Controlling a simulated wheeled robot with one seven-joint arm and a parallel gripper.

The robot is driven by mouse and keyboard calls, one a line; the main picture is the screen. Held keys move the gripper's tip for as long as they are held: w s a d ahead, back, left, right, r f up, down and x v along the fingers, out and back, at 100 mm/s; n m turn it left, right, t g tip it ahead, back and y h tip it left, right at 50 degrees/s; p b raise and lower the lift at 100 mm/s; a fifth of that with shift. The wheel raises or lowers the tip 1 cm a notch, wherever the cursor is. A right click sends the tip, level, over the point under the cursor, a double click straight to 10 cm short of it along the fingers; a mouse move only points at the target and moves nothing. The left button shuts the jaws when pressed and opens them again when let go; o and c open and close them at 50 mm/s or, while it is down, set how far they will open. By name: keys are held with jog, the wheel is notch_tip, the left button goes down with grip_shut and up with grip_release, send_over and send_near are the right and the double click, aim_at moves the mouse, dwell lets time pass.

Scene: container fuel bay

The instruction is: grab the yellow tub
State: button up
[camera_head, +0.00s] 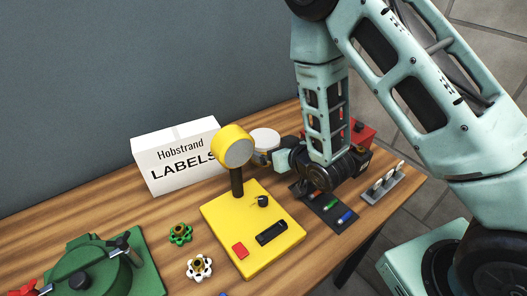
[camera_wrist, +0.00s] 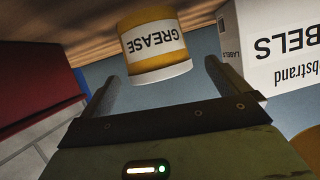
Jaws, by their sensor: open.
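The yellow tub (camera_wrist: 155,40) has a white label reading GREASE and appears upside down in the wrist view. In the head view its pale lid (camera_head: 265,136) shows on the table behind the yellow lamp-like head, and my gripper partly hides its side. My gripper (camera_wrist: 161,70) is open, with one finger to each side of the tub in the wrist view. A gap shows between each finger and the tub; I cannot tell how far the tub reaches between them. In the head view my gripper (camera_head: 276,157) is low beside the tub.
A white LABELS box (camera_head: 178,158) stands left of the tub. A yellow base with a round-headed post (camera_head: 236,150) is in front. A red box (camera_head: 361,133) stands behind my wrist. A dark mat (camera_head: 325,210) with small items and a grey rack (camera_head: 388,186) lie right.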

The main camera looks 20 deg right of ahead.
aim_at(263, 141)
jog(key=shift+r+p+x, duration=0.15)
jog(key=shift+p+x, duration=0.55)
jog(key=shift+x, duration=0.75)
jog(key=shift+r+p+x, duration=0.15)
jog(key=shift+p+x, duration=0.55)
jog(key=shift+x, duration=0.75)
jog(key=shift+w+d, duration=0.15)
jog(key=c, duration=1.1)
